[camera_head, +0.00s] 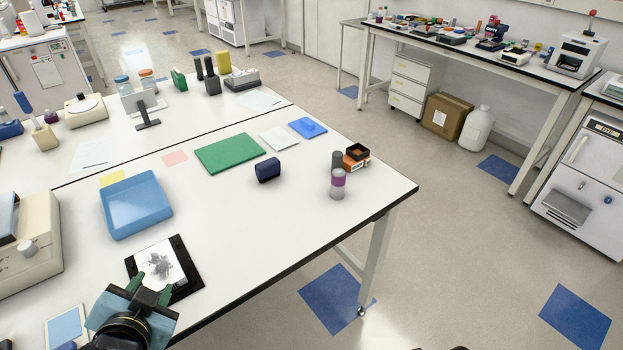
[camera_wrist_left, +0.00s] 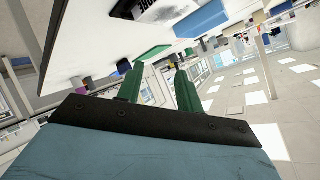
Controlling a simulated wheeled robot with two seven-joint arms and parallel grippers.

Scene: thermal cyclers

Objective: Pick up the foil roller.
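I cannot tell for certain which object is the foil roller. A short dark navy roll-like object (camera_head: 267,170) lies on the white bench, right of the middle, and may be it. My left gripper (camera_head: 150,286) is at the bottom left, over the near bench edge, by the black frame (camera_head: 187,281) with a grey-patterned white sheet. Its green fingers are apart with nothing visible between them. The gap also shows in the left wrist view (camera_wrist_left: 159,88). The navy object is well away, farther back and to the right of the gripper.
A blue tray (camera_head: 136,205) stands behind the left gripper. A green mat (camera_head: 229,153), a grey cylinder with a purple band (camera_head: 338,184) and an orange-and-black box (camera_head: 356,157) surround the navy object. A beige machine (camera_head: 30,245) stands at left. The bench's front middle is clear.

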